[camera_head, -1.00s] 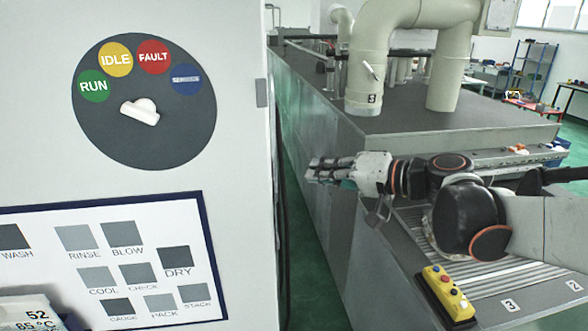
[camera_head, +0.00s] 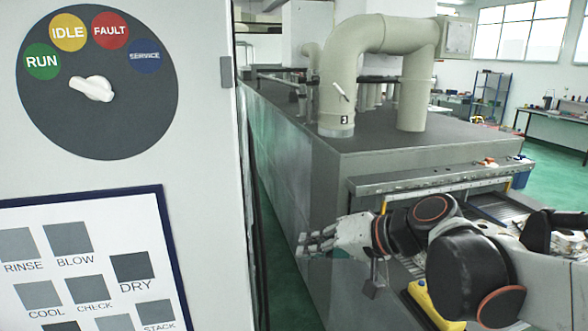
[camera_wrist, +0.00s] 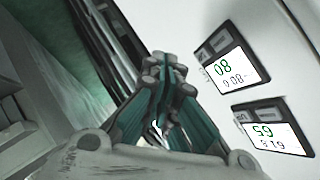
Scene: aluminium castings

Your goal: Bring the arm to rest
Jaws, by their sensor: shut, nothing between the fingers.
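My gripper (camera_head: 318,241) is at the lower middle of the head view, pointing left towards the gap beside the white panel cabinet (camera_head: 205,200). It is shut and holds nothing. In the wrist view my gripper's fingers (camera_wrist: 163,75) are together, with the cabinet's face and two lit displays (camera_wrist: 236,72) on the right. My arm reaches in from the lower right, bent, in front of the large grey machine (camera_head: 290,150).
The cabinet carries a dial (camera_head: 95,88) with a white knob and a board of grey squares (camera_head: 90,270). Pale pipes (camera_head: 338,90) rise from the machine. A yellow button box (camera_head: 432,308) is partly behind my arm. Green floor shows at the right.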

